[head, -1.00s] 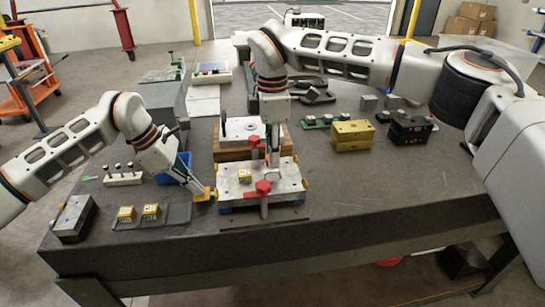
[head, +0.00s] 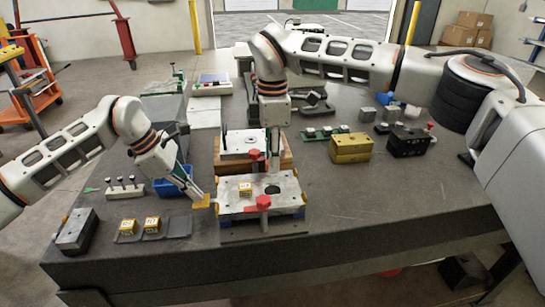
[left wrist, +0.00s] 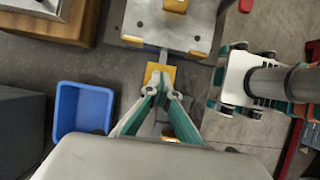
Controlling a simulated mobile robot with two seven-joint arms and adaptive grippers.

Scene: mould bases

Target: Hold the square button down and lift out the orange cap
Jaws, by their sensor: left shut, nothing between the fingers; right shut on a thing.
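The mould base (head: 232,207) is a pale metal plate on the bench, with a dark round hole (head: 272,190) in its top. The square button (head: 201,202) is a yellow-orange block at its left side; it also shows in the left wrist view (left wrist: 152,76). My left gripper (head: 203,196) is shut and empty, its tips against the button. How far the button is pressed cannot be seen. My right gripper (head: 272,165) points down above the hole, clear of the plate. It is shut on what seems to be the orange cap, which is mostly hidden.
A blue bin (head: 172,187) stands behind my left gripper. Yellow (head: 351,147) and black (head: 408,141) blocks stand right. The bench front right is clear.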

